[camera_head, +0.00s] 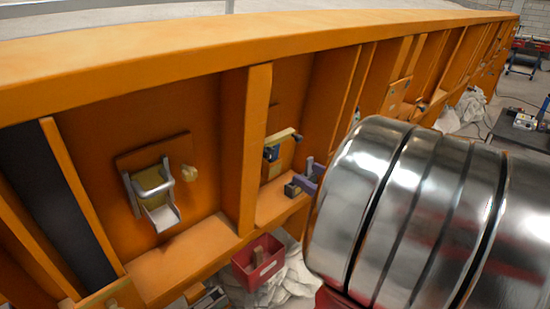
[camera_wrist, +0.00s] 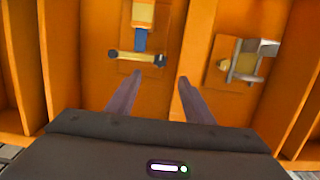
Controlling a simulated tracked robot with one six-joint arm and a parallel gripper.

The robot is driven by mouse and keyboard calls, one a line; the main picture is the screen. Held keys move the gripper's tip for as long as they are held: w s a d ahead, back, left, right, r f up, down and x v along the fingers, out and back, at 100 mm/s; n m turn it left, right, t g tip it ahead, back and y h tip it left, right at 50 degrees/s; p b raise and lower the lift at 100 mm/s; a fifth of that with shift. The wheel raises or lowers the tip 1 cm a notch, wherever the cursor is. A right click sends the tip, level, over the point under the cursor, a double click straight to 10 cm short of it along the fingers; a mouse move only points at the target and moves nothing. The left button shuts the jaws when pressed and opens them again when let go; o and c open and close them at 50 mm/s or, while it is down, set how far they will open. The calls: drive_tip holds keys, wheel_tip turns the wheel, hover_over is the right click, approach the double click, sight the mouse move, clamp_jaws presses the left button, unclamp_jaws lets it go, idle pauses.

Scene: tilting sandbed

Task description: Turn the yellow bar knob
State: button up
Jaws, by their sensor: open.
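My gripper (camera_head: 301,171) is open, with purple fingers. In the wrist view my gripper (camera_wrist: 160,76) has its fingers spread and pointing toward the panel. The bar shows just beyond the fingertips, toward the left one. I see no contact; the exact gap cannot be told.
A metal bracket (camera_head: 158,212) and a small yellow knob (camera_head: 188,172) sit in the neighbouring bay. An orange upright (camera_head: 252,145) separates the bays. A red bin (camera_head: 244,275) stands below near white cloth (camera_head: 290,285). A shiny ribbed cylinder fills the right.

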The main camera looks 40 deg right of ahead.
sight(271, 154)
drive_tip(key=w, duration=1.3)
drive_tip(key=shift+a, duration=0.2)
drive_tip(key=shift+s, duration=0.1)
drive_tip(key=shift+c, duration=0.3)
drive_tip(key=c, duration=1)
